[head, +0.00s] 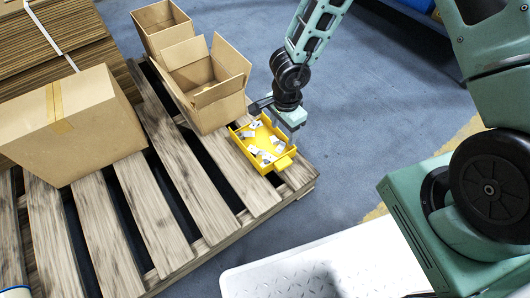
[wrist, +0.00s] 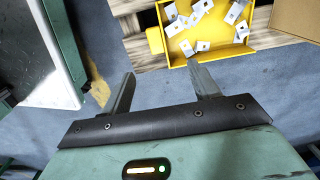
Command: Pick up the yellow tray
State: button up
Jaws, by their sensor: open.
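The yellow tray (head: 285,161) lies on the right end of the wooden pallet and holds several small pale metal parts (head: 263,155). The tab lies past the gap between the fingertips. The right fingertip overlaps the tray's near edge in the picture; contact cannot be told.
An open cardboard box (head: 212,105) stands close beside the tray, with another open box (head: 160,27) behind. A closed carton (head: 75,125) sits on the slatted pallet (head: 130,240). A white platform (head: 330,265) is at the front.

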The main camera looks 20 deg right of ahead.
jog(key=b, duration=0.9)
send_over(283, 162)
jog(key=f, duration=1.2)
jog(key=shift+w+a, duration=0.3)
jog(key=shift+w, duration=0.1)
jog(key=f+b, duration=0.1)
jog(key=b, duration=0.1)
jog(key=f+b, duration=0.4)
jog(key=shift+s+d+f+b, duration=0.15)
jog(key=shift+s+d+b, duration=0.1)
jog(key=shift+s+b, duration=0.1)
jog(key=c, duration=1.3)
